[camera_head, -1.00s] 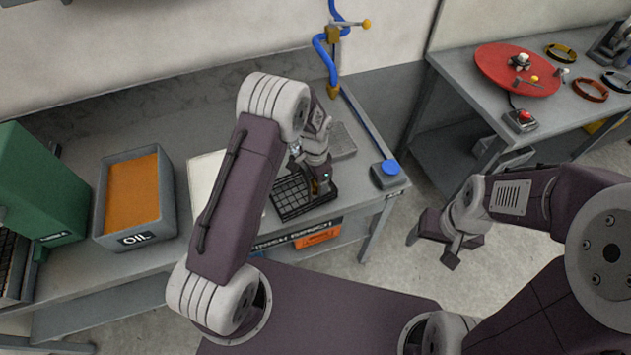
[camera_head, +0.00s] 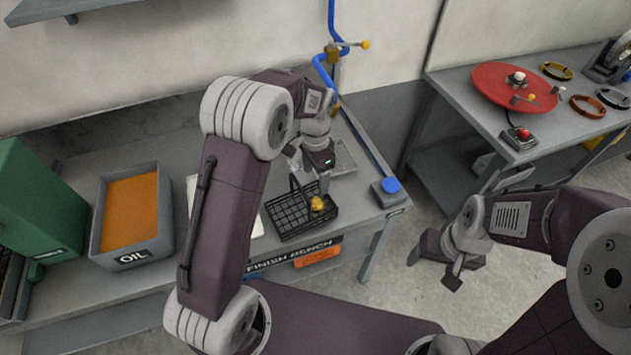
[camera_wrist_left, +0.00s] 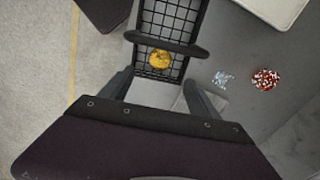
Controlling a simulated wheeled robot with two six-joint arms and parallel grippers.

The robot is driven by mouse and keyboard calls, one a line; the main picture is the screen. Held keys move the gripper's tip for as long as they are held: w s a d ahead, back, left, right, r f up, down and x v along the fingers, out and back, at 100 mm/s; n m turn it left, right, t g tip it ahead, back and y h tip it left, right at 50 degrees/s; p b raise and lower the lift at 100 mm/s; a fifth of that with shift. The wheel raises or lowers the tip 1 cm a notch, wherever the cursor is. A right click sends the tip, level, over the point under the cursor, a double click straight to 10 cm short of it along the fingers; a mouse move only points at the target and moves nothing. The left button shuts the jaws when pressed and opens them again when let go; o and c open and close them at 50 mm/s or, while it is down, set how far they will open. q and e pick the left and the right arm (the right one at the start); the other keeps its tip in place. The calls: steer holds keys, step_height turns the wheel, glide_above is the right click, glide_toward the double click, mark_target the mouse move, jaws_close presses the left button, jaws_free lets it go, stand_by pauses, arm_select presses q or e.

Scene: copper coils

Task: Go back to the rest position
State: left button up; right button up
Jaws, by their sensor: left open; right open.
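My left gripper (camera_head: 311,180) is open and empty, above and just behind the right end of a black wire basket (camera_head: 290,222) on the finish bench. A small copper-gold coil (camera_head: 317,203) lies inside the basket at its right end. In the left wrist view the coil (camera_wrist_left: 160,59) rests on the basket mesh (camera_wrist_left: 172,22), beyond the two spread fingers (camera_wrist_left: 158,90), and the basket's dark handle crosses the view. My right gripper (camera_head: 452,268) is open and hangs over the floor to the right of the bench.
A grey oil bin (camera_head: 101,215) with orange contents and a green box (camera_head: 38,205) stand at the left. A blue button (camera_head: 391,186) sits at the bench's right corner. A second table (camera_head: 455,85) carries a red disc (camera_head: 490,83) and several rings. Floor between the tables is clear.

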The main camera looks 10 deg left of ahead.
stand_by(0.4)
arm_select(q)
steer(key=shift+n+t, duration=0.4)
steer(key=shift+n, duration=0.1)
steer(key=s+a+r, duration=0.1)
steer(key=s+r, duration=0.1)
steer(key=r, duration=0.1)
steer(key=s+a+r, duration=0.1)
steer(key=s+r, duration=0.1)
steer(key=shift+a, duration=0.35)
steer(key=s+a+f+n, duration=0.1)
steer(key=s+f+n, duration=0.1)
steer(key=s+n, duration=0.2)
steer(key=s+f+n, duration=0.2)
steer(key=s+n, duration=0.2)
steer(key=s, duration=0.5)
steer(key=shift+s+a+f+n, duration=0.3)
steer(key=shift+s+a+n, duration=0.05)
steer(key=shift+s+n, duration=0.05)
steer(key=shift+s, duration=0.15)
